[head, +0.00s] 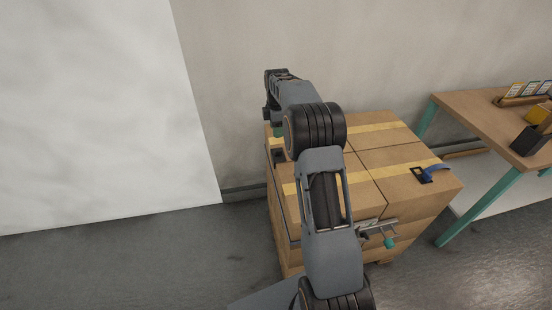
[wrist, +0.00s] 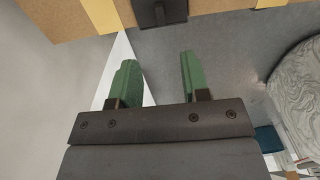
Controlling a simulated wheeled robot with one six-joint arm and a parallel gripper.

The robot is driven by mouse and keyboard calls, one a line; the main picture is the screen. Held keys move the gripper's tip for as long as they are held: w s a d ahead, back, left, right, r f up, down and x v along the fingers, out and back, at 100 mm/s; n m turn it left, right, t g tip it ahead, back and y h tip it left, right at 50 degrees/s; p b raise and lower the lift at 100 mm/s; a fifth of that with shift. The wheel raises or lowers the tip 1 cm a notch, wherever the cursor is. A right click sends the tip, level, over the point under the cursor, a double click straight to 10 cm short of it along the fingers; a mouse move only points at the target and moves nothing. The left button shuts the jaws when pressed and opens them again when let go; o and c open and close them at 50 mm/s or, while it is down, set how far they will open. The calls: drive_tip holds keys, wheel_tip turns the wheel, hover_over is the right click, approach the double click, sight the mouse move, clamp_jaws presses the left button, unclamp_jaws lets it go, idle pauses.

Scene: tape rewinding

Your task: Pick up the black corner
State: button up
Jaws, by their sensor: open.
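The black corner (wrist: 160,13) shows at the top of the wrist view, a dark square piece at the edge of a cardboard box. In the head view a dark piece that looks like it (head: 279,157) sits at the left edge of the box stack, just below my gripper. The black corner lies beyond the fingertips, roughly in line with the gap, and does not appear touched. In the head view my gripper (head: 277,131) is partly hidden by my arm.
The stacked boxes (head: 400,187) carry yellow tape, a black piece with a blue strap (head: 424,174) and a metal tool with a teal knob (head: 380,233). A wooden table (head: 477,115) stands at right. A white panel (head: 95,110) is at left; floor left of the stack is clear.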

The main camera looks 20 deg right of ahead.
sight(276, 151)
drive_tip(key=shift+a+f+b, duration=0.15)
drive_tip(key=shift+f+b, duration=0.25)
drive_tip(key=shift+f, duration=4.75)
drive_tip(key=shift+c, duration=0.4)
clamp_jaws()
